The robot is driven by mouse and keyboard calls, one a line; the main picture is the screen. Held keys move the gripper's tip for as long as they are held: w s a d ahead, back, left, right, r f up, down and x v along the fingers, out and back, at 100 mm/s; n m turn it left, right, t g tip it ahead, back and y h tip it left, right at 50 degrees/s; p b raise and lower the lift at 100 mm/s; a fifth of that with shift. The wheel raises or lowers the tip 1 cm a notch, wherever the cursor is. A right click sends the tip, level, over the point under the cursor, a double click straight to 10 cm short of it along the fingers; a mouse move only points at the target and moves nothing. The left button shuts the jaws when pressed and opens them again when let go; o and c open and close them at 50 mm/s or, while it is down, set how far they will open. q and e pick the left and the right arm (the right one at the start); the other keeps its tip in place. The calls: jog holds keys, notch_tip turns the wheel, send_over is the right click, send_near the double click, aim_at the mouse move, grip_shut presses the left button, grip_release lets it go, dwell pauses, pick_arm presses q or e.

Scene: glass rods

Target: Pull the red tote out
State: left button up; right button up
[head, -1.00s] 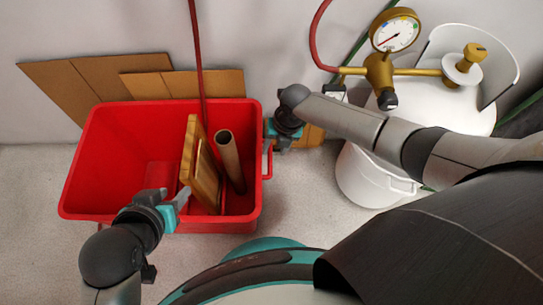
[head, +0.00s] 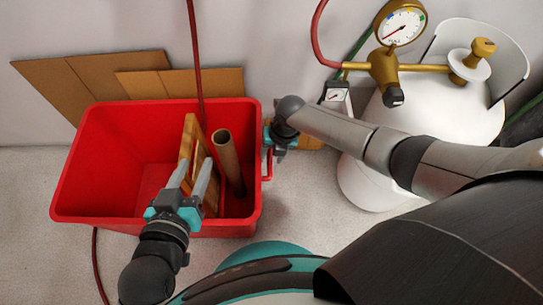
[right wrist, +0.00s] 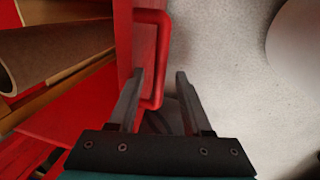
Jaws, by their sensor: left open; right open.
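The red tote (head: 110,160) stands on the floor against the wall, holding a wooden board (head: 188,145) and a brown tube (head: 228,160). Its red side handle (head: 267,166) is on the right; it also shows in the right wrist view (right wrist: 163,60). My right gripper (head: 268,138) is open at that handle. In the right wrist view, the handle's outer bar lies between the open fingers (right wrist: 160,75); contact cannot be told. My left gripper (head: 192,170) is open over the near rim, its fingers pointing into the tote, one on each side of the board's lower part in the picture.
A white gas cylinder (head: 430,115) with a brass regulator and gauge (head: 400,25) stands right of the tote. A red hose (head: 194,60) runs down behind the tote. Cardboard pieces (head: 110,80) lean on the wall.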

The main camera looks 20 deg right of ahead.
jog(key=shift+f, duration=0.15)
grip_shut()
dwell(0.4)
dwell(1.1)
